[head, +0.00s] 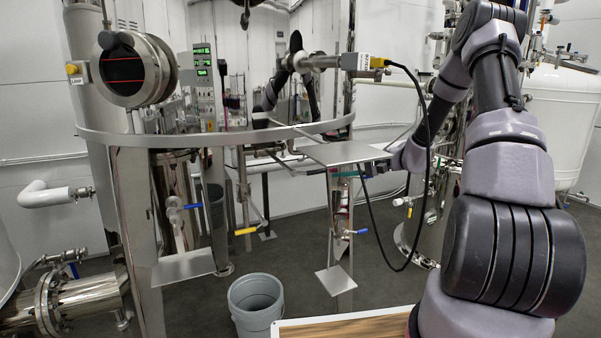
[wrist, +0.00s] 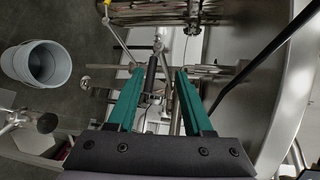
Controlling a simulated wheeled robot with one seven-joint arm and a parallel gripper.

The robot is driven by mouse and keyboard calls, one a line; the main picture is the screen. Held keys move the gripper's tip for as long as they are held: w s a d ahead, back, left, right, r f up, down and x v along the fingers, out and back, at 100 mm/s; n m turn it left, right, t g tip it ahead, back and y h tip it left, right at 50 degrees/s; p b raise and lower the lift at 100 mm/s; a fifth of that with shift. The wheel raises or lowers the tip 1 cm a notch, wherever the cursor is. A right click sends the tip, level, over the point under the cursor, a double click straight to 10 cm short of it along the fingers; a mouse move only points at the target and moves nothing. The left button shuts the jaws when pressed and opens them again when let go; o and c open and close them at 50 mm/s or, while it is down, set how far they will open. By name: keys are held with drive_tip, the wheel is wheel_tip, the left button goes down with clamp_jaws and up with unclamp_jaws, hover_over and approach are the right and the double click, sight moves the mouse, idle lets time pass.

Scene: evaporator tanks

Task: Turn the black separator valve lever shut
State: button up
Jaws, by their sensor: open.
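My gripper (wrist: 158,72) is open, with its two green fingers pointing up in the wrist view. A dark, slim lever-like piece (wrist: 151,74) shows between the fingers, in line with metal pipework beyond; it looks like the black valve lever, but I cannot tell for sure or whether the fingers touch it. In the head view my gripper (head: 350,173) is mostly hidden beneath a flat metal plate, with only a bit of green showing. The black lever cannot be made out clearly there.
A grey bucket (head: 255,303) stands on the floor and also shows in the wrist view (wrist: 31,62). A yellow-handled lever (head: 245,231) and a blue-handled valve (head: 358,232) are nearby. The metal plate (head: 343,153) and a hanging black cable (head: 428,170) crowd my arm.

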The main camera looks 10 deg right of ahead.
sight(309, 172)
drive_tip(key=shift+m+t+y, duration=0.3)
drive_tip(key=shift+m+t, duration=0.2)
drive_tip(key=shift+t, duration=0.2)
drive_tip(key=w+a+f, duration=0.1)
drive_tip(key=w+a, duration=0.1)
drive_tip(key=a, duration=0.1)
drive_tip(key=w+a+f, duration=0.1)
drive_tip(key=w+a, duration=0.1)
drive_tip(key=a, duration=0.1)
drive_tip(key=w+a+f, duration=0.2)
drive_tip(key=w, duration=0.1)
drive_tip(key=shift+w+a, duration=0.1)
drive_tip(key=shift+a, duration=0.3)
clamp_jaws()
drive_tip(key=shift+f, duration=0.1)
idle(0.4)
